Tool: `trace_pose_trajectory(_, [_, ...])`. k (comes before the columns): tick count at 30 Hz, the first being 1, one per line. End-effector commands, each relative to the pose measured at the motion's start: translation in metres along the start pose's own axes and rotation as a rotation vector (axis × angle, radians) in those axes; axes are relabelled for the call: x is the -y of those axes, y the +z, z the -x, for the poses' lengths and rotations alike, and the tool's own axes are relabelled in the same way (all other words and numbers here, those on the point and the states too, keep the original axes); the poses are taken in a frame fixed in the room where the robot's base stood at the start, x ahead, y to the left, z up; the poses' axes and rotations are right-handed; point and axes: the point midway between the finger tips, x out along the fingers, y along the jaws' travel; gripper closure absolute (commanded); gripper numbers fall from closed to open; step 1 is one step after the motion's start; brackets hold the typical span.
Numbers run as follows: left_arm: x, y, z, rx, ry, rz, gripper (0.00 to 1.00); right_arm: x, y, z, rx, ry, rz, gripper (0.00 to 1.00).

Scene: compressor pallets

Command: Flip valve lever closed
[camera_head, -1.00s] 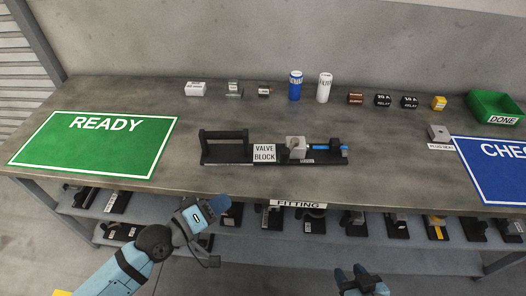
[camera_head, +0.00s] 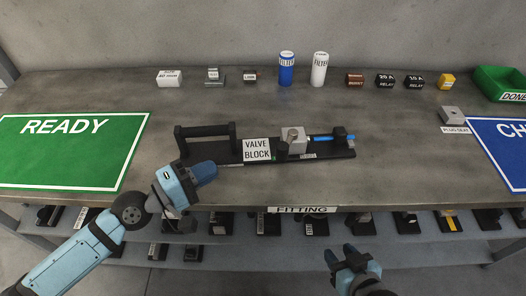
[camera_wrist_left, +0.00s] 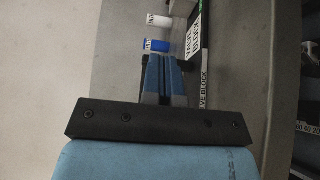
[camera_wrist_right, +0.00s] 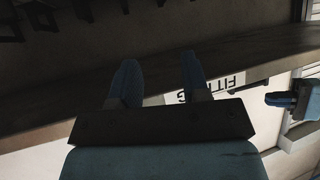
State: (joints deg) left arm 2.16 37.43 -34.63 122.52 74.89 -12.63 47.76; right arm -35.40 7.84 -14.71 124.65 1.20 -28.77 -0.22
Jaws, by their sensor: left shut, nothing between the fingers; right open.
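The valve block fixture (camera_head: 318,154) lies on the table's middle, a black base with a tall black handle (camera_head: 206,131) at its left end. A grey metal block (camera_head: 294,141) sits on it, with a blue lever (camera_head: 325,138) pointing right from it. My left gripper (camera_head: 213,170) is shut and empty, at the fixture's near left, by the handle. Its shut blue fingers show in the left wrist view (camera_wrist_left: 162,75), with the fixture beyond them. My right gripper (camera_head: 340,254) is open and empty, in front of the table and below its top; its spread fingers show in the right wrist view (camera_wrist_right: 158,82).
Filters (camera_head: 287,70), relays (camera_head: 385,80) and small labelled parts line the table's back. A green READY mat (camera_head: 70,150) lies left, a blue mat (camera_head: 500,150) and green DONE bin (camera_head: 497,82) right. A shelf below the table holds several parts.

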Motion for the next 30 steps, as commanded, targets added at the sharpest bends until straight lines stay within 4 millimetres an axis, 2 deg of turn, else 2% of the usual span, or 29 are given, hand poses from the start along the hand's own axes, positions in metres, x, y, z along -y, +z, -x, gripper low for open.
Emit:
trace_pose_trajectory(5, [-0.003,0.001,-0.022,0.000,0.004,0.002,1.00,0.000,-0.004,0.002,0.003,0.002,0.004,0.57])
trace_pose_trajectory(16, [-0.002,0.000,-0.099,0.000,0.003,0.000,1.00,-0.002,0.000,0.002,0.021,0.010,0.010,0.57])
trace_pose_trajectory(22, [-0.001,0.021,-0.118,0.001,0.001,0.002,1.00,-0.003,0.001,0.002,0.030,0.013,0.012,0.57])
trace_pose_trajectory(30, [0.000,0.029,-0.126,0.000,0.000,-0.001,1.00,-0.003,0.000,0.002,0.029,0.013,0.009,0.57])
